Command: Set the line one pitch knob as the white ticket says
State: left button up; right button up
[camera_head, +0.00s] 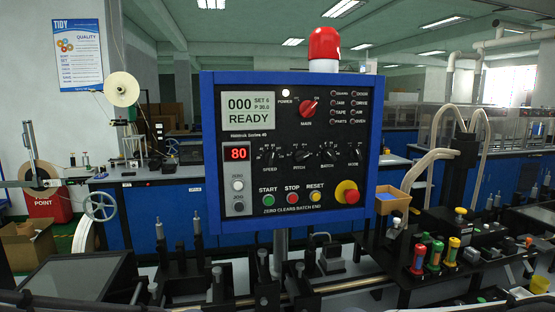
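A blue-framed black control panel (215,150) stands upright in the middle of the head view. Its pitch knob (302,155) is a small black dial in the row under the display, between the speed knob (271,156) and the batch knob (329,154). The pitch pointer's exact setting is too small to read. The panel display (248,111) reads 000, SET 6, P 20.0, READY. I cannot make out a white ticket or a line number for this panel. Neither of my grippers is in view.
A red main switch (308,108), a mode knob (354,152), coloured buttons and a red mushroom button (347,192) share the panel. A red beacon (324,45) tops it. Machine parts crowd below. Red, green and yellow handles (435,254) stand right; an open carton (392,199) is nearby.

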aim_at(299, 156)
jog(key=u, duration=0.2)
jog(key=k, duration=0.5)
jog(key=u, duration=0.5)
jog(key=k, duration=0.75)
jog(key=u, duration=1.1)
jog(key=i, duration=0.8)
jog(key=z, duration=1.95)
